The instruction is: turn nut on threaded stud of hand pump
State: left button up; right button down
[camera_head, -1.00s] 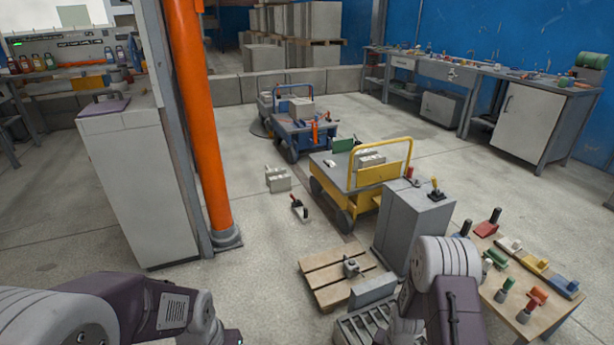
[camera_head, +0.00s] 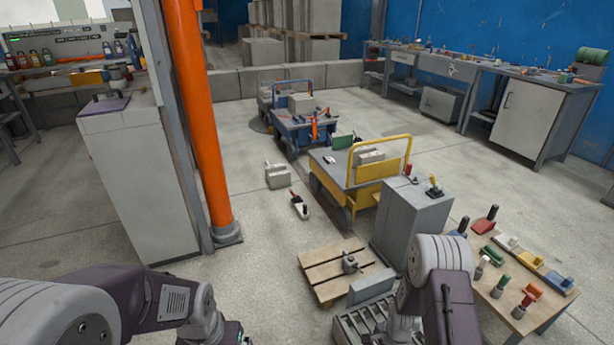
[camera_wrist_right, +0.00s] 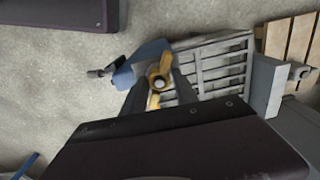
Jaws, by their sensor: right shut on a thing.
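In the right wrist view a yellow nut-like piece (camera_wrist_right: 155,92) surrounds a pale round stud end (camera_wrist_right: 159,83). My right gripper (camera_wrist_right: 161,86) has a dark finger on each side of the yellow piece and is shut on it. A blue bracket-like body (camera_wrist_right: 143,63), seemingly part of the hand pump, is beside it, with a small dark rod (camera_wrist_right: 101,72) sticking out to the left. In the head view my right forearm hides this spot. My left arm comes in at the lower left; its gripper fingers are not visible.
A grey slatted panel mould (camera_wrist_right: 222,62) lies below the right gripper. A wooden pallet (camera_head: 325,290) with a small metal part is beyond it. A grey cabinet (camera_head: 408,225) and a tool table (camera_head: 500,312) stand close at right. The floor left of the pallet is mostly clear.

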jog(key=shift+r+m+p, duration=0.2)
jog(key=shift+m+p, duration=0.35)
jog(key=shift+m, duration=0.45)
jog(key=shift+a+m, duration=0.1)
jog(key=shift+m, duration=0.5)
jog(key=shift+f, duration=0.2)
jog(key=c, duration=1)
grip_release()
notch_tip(320, 180, up, 9)
jog(key=p, duration=0.3)
jog(key=shift+p, duration=0.35)
